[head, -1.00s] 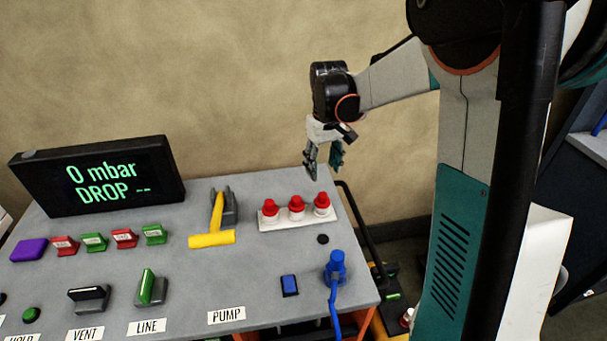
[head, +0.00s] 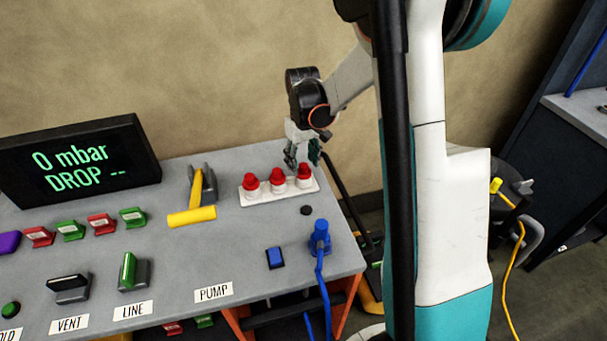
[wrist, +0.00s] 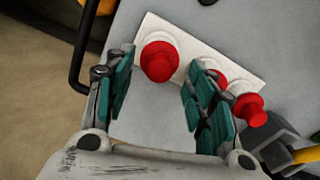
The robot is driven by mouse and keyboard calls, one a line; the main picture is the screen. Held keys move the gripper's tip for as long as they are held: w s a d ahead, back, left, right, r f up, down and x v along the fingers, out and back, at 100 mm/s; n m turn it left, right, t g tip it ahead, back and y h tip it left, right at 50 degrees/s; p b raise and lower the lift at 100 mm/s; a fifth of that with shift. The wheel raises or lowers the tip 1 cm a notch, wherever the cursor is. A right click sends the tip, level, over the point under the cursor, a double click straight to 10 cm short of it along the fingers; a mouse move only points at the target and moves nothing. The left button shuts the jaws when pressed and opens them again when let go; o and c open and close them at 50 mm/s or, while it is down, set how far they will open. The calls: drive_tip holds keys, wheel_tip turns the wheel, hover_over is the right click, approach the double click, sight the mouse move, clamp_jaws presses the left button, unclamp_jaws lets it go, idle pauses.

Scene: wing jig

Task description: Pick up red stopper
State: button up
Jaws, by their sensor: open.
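Three red stoppers stand upright in a row on a white holder (head: 283,191) at the bench's back right: a left one (head: 250,183), a middle one (head: 277,176) and a right one (head: 304,170). My gripper (head: 303,154) is just above and behind the right stopper, pointing down. In the wrist view my gripper (wrist: 161,70) is open and empty. The right stopper (wrist: 158,62) shows between and beyond its fingertips. The middle stopper (wrist: 222,77) is partly hidden by one finger; the left stopper (wrist: 248,110) lies outside the fingers. Contact is not visible.
A blue plug with a cable (head: 320,238), a blue switch (head: 275,258) and a black hole (head: 306,210) are in front. A display (head: 77,160) stands at the back left. A black rail (head: 352,205) runs beside the bench's right edge.

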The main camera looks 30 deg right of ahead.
sight(303, 165)
wheel_tip(303, 165, down, 4)
drive_tip(key=shift+s+f+b, duration=0.1)
drive_tip(key=shift+b, duration=0.45)
drive_tip(key=shift+c, duration=0.2)
drive_tip(key=c, duration=0.8)
drive_tip(key=shift+r, duration=0.2)
drive_tip(key=shift+r+p, duration=3.4)
drive_tip(key=shift+r, duration=8.05)
drive_tip(key=shift+f, duration=0.1)
